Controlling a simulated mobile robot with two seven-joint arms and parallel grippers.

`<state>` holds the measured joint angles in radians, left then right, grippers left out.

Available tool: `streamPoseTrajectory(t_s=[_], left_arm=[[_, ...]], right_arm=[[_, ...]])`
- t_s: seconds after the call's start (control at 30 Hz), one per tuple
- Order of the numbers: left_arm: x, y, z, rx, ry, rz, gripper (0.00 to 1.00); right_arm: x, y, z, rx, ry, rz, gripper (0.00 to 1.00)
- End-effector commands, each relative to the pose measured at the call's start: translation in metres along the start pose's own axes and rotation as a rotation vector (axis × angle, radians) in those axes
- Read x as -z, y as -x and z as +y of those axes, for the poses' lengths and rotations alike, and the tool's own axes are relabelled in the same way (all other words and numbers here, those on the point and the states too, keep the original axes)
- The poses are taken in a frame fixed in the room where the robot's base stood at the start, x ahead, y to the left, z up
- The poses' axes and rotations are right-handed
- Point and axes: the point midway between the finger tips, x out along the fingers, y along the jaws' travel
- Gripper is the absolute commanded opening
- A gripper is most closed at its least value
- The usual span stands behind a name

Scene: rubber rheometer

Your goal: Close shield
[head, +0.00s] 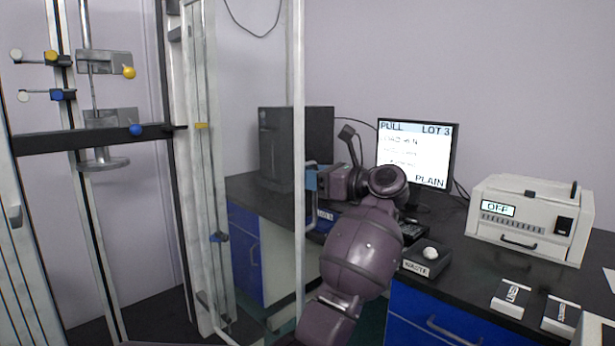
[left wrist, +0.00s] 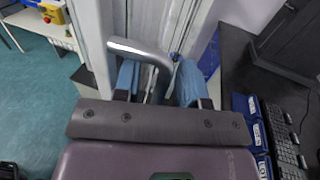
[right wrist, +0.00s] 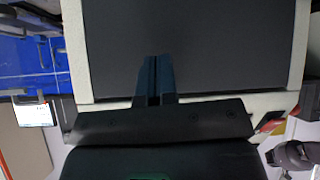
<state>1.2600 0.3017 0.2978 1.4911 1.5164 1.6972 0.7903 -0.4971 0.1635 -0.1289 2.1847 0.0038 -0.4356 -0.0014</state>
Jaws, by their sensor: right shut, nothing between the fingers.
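The shield's white frame post (head: 298,120) stands upright in the middle of the head view, apart from the testing machine's column (head: 203,150), so the shield appears to stand open. My left gripper (head: 311,181) is at this post. In the left wrist view, a bent metal handle (left wrist: 140,48) passes between the blue fingers of my left gripper (left wrist: 158,85). The fingers are apart, with visible gaps beside the handle. My right gripper (right wrist: 153,80) is shut and empty, in front of a dark grey panel with a pale border (right wrist: 200,45). It is not seen in the head view.
The machine's dark crossbar (head: 95,139) and clamps are at the left. A black-topped bench holds a monitor (head: 415,152), a white device reading OFF (head: 530,218), a waste box (head: 428,258) and labelled trays (head: 511,297). Blue cabinets (head: 430,315) stand below.

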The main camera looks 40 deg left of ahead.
Motion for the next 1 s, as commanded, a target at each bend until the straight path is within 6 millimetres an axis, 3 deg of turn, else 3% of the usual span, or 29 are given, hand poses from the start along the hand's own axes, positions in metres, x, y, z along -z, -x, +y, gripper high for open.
streamPoseTrajectory(t_s=[0.43, 0.47, 0.7, 1.0], left_arm=[[0.0002, -0.0111, 0.0002, 0.000, -0.001, 0.000, 0.38], [0.0002, -0.0110, 0.0002, 0.000, -0.001, 0.000, 0.37], [0.0002, -0.0108, 0.0001, 0.000, -0.001, 0.000, 0.00], [-0.0001, -0.0107, 0.0007, 0.001, 0.000, 0.000, 0.00]], right_arm=[[-0.0004, 0.0000, -0.0001, 0.000, 0.000, -0.001, 0.00], [-0.0004, 0.0000, -0.0001, 0.000, 0.000, -0.001, 0.00], [0.0001, 0.0002, -0.0002, 0.000, 0.000, 0.000, 0.00], [0.0012, 0.0004, -0.0001, 0.000, 0.000, 0.002, 0.00]])
